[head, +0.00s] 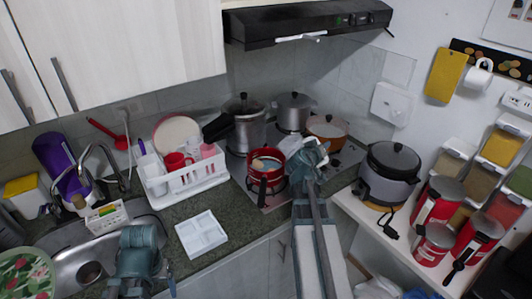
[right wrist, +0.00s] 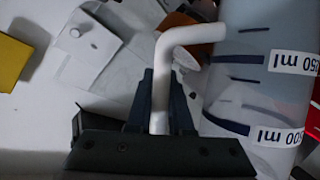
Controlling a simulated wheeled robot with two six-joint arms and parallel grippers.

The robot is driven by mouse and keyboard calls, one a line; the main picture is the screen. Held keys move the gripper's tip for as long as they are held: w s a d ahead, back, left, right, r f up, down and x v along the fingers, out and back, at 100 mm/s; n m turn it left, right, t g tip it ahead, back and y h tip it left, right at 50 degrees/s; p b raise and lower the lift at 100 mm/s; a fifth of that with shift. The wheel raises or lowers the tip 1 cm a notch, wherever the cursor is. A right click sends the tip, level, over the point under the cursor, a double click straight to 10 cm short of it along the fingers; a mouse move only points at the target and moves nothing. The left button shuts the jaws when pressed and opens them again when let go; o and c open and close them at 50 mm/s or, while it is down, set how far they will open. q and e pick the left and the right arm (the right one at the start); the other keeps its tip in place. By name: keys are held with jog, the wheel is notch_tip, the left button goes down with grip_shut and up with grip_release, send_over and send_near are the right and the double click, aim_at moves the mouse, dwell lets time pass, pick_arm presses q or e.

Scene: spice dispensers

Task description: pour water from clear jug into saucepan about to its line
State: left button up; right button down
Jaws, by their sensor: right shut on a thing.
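The clear jug (right wrist: 262,95) fills the right side of the right wrist view, with dark marks and upside-down volume labels. My right gripper (right wrist: 160,105) is shut on its white handle (right wrist: 160,75). In the head view my right gripper (head: 308,165) is just right of the red saucepan (head: 265,180) on the stove; the jug is hard to make out there. The saucepan's dark handle points to the front, and a tan round shape shows inside. I cannot make out water or the fill line. My left gripper (head: 138,245) is over the sink edge, its fingers unclear.
Tall steel pots (head: 245,130) and an orange pan (head: 327,128) crowd the stove. A rice cooker (head: 388,175) and red canisters (head: 437,200) stand right. A white dish rack (head: 185,175) and white tray (head: 202,233) lie left of the stove. The range hood (head: 305,22) hangs above.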

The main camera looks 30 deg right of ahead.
aim_at(316, 138)
jog(key=r, duration=0.1)
jog(key=w+a+r+n+p, duration=0.1)
jog(key=r+n+h+p, duration=0.1)
jog(key=shift+w+a+r+g, duration=0.15)
jog(key=shift+w+r+g, duration=0.05)
jog(key=shift+r+g, duration=0.15)
jog(key=shift+w+a+r+n+h+p, duration=0.15)
jog(key=shift+r+n+p, duration=0.1)
jog(key=shift+r, duration=0.2)
jog(key=shift+w+a+r+n+h+p, duration=0.15)
jog(key=shift+r+n+p, duration=0.1)
jog(key=shift+r, duration=0.2)
dwell(1.0)
jog(key=shift+w+a+r+n+g+h+p, duration=0.15)
jog(key=shift+w+a+r+n+h+p, duration=0.1)
jog(key=shift+r+n, duration=0.25)
jog(key=shift+w+a+r+n+g+h+p, duration=0.15)
jog(key=shift+w+r+n+p, duration=0.15)
jog(key=shift+r, duration=0.35)
dwell(3.4)
